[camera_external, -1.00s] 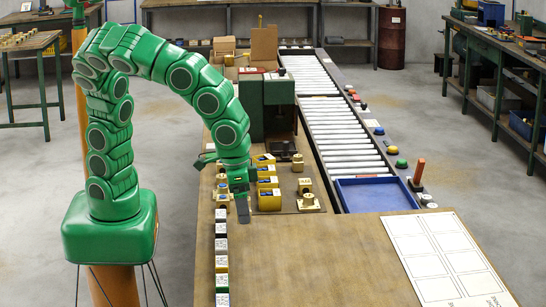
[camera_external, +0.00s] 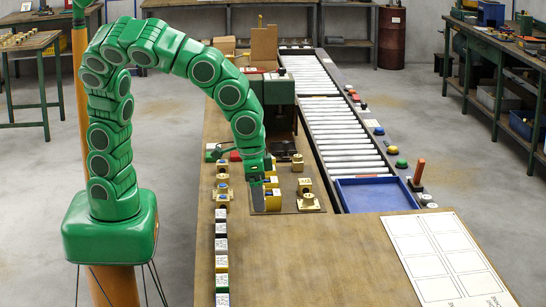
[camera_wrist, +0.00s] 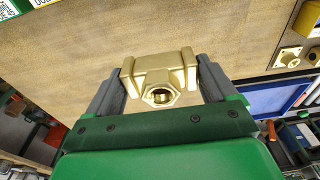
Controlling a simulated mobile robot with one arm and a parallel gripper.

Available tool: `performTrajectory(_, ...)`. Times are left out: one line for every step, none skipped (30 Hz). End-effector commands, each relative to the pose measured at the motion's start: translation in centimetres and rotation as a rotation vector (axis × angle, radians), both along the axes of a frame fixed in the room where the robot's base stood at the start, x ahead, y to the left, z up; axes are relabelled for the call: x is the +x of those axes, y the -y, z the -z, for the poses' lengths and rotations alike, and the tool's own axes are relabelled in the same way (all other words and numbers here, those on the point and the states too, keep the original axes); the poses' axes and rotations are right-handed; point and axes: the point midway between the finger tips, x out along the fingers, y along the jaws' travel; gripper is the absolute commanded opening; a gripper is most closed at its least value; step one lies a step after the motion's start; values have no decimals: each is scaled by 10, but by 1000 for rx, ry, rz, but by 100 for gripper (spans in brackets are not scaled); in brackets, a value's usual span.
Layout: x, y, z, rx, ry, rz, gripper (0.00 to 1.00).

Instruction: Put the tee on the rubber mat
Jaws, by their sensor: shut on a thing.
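The brass tee (camera_wrist: 160,78) shows large in the wrist view, with its hexagonal threaded opening facing the camera. My gripper (camera_wrist: 158,70) is shut on it, with one dark finger at each end. In the external view my gripper (camera_external: 264,192) is over the left bench, at the yellow bins and brass fittings. I cannot make out the tee in that view. A thin brown sheet (camera_external: 288,208) lies under some of the fittings; I cannot tell whether it is the rubber mat.
A row of small labelled blocks (camera_external: 221,245) stands left of my gripper. Brass fittings (camera_external: 308,201) stand just right of it. A blue tray (camera_external: 374,195) ends the roller conveyor. The front bench top (camera_external: 320,260) is bare beside a white sheet (camera_external: 440,255).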

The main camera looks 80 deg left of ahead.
Motion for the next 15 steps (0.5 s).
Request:
performTrajectory(8,-11,1,0,-2,-4,22)
performTrajectory(12,-16,2,-1,-3,-5,22)
performTrajectory(17,-24,3,0,-4,-3,22)
performTrajectory(21,-30,4,0,-5,-4,22)
performTrajectory(24,-36,5,0,-6,-3,22)
performTrajectory(29,-44,6,1,-8,-3,22)
performTrajectory(33,-50,7,1,-9,-2,22)
performTrajectory(36,-56,8,1,-10,-2,22)
performTrajectory(40,-64,9,1,-11,-2,22)
performTrajectory(44,-71,10,1,-12,-2,22)
performTrajectory(47,-77,11,1,-13,-2,22)
performTrajectory(51,-85,12,1,-14,-1,22)
performTrajectory(54,-92,12,1,-15,-1,22)
performTrajectory(57,-98,13,1,-15,-1,22)
performTrajectory(61,-107,14,1,-16,0,22)
